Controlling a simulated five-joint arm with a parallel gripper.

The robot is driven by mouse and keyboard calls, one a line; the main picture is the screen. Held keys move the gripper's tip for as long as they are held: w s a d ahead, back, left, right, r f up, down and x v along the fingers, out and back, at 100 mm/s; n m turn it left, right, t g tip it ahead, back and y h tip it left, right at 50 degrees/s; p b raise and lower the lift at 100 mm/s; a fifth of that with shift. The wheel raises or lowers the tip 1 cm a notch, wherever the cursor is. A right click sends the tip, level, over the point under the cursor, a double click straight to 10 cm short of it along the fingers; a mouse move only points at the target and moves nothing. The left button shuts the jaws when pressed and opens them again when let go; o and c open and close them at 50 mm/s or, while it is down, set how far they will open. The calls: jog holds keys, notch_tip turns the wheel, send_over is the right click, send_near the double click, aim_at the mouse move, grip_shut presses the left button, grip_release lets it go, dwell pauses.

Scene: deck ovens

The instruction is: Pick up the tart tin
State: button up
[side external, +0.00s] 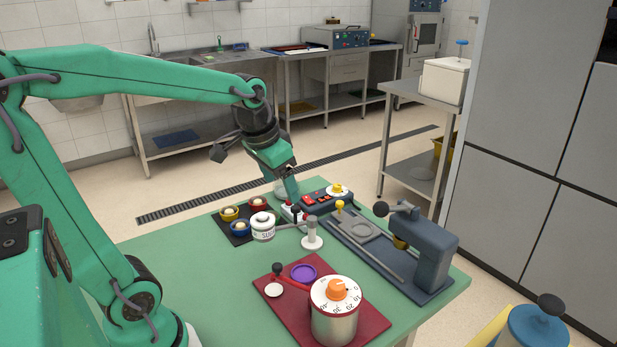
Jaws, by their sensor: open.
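A shallow round purple tin (303,274), which looks like the tart tin, lies on a dark red mat (288,301) near the front of the green table. My gripper (292,201) points down above the back of the table, behind and a little left of the purple tin and well apart from it. It is open, and no held object shows in it. Its fingertips are small here and partly mixed with the things around them.
A timer pot (335,322) with an orange knob stands just right of the purple tin. A white jar (262,227), small coloured bowls (238,228) and a white post (312,239) stand behind. A lever press (432,252) stands right. The table's left front (210,290) is clear.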

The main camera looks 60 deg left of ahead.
jog(key=shift+w+a+f+n+g+h, duration=0.15)
jog(key=shift+w+a+f+g, duration=0.45)
jog(key=shift+w+a+f, duration=1.85)
jog(key=shift+w+a+f+n+g+h, duration=0.1)
jog(key=shift+w+a+f+g, duration=0.5)
jog(key=shift+a+f, duration=3.75)
jog(key=shift+w+a+f+n+g+h, duration=0.15)
jog(key=shift+w+a+f+g, duration=0.45)
jog(key=shift+w+a+f, duration=1.85)
jog(key=s+a, duration=0.2)
jog(key=a, duration=0.1)
jog(key=shift+a+f, duration=0.15)
jog(key=shift+f, duration=0.05)
jog(key=shift+s+f, duration=0.2)
jog(key=shift+f, duration=2.35)
jog(key=c, duration=1)
